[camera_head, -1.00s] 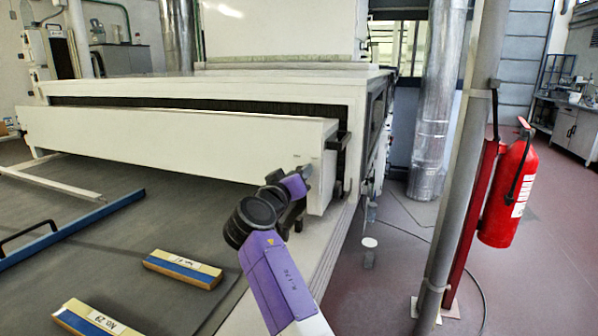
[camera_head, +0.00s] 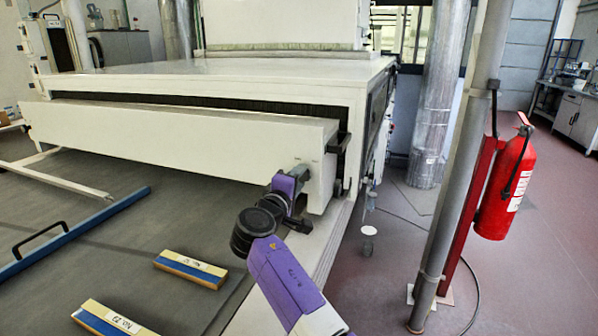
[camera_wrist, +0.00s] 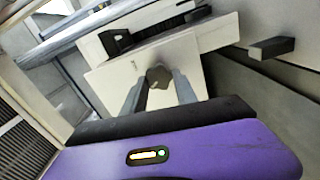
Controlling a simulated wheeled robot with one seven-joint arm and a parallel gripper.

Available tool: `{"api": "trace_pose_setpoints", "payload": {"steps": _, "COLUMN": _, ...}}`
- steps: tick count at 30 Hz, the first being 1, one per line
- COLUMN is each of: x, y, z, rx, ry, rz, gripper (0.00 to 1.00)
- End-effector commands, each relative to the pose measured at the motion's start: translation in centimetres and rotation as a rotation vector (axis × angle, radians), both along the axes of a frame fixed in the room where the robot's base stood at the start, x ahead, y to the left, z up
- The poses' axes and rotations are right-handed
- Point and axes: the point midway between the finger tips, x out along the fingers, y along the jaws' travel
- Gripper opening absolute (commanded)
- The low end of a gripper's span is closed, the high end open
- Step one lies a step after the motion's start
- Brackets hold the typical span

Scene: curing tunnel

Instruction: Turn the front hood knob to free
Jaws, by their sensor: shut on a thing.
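The front hood (camera_head: 170,140) is a long white box across the front of the machine. Its knob (camera_wrist: 158,75) is a small dark grey lobed piece on a white end face in the wrist view. My gripper (camera_wrist: 160,84) has its two grey fingers on either side of the knob and is shut on it. In the head view my gripper (camera_head: 301,174) reaches the lower right end of the hood's front. There the knob is too small and covered to make out. I cannot read any lock or free mark.
Blue-and-tan labelled blocks (camera_head: 191,269) and a blue bar with a black handle (camera_head: 75,234) lie on the dark bed at left. A grey post (camera_head: 462,170) and a red fire extinguisher (camera_head: 505,190) stand at right. A dark bracket (camera_head: 340,143) juts from the hood's end.

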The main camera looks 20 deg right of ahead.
Motion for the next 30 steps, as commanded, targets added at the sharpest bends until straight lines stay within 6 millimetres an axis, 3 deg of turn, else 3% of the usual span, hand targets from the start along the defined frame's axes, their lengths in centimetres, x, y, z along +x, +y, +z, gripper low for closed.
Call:
{"api": "trace_pose_setpoints", "payload": {"steps": 12, "x": 0.02, "y": 0.30, "z": -0.03, "rx": -0.198, "ry": 0.144, "rz": 0.006, "gripper": 0.00}}
{"api": "trace_pose_setpoints", "payload": {"steps": 30, "x": 0.03, "y": 0.34, "z": -0.23, "rx": -0.246, "ry": 0.177, "rz": 0.007, "gripper": 0.00}}
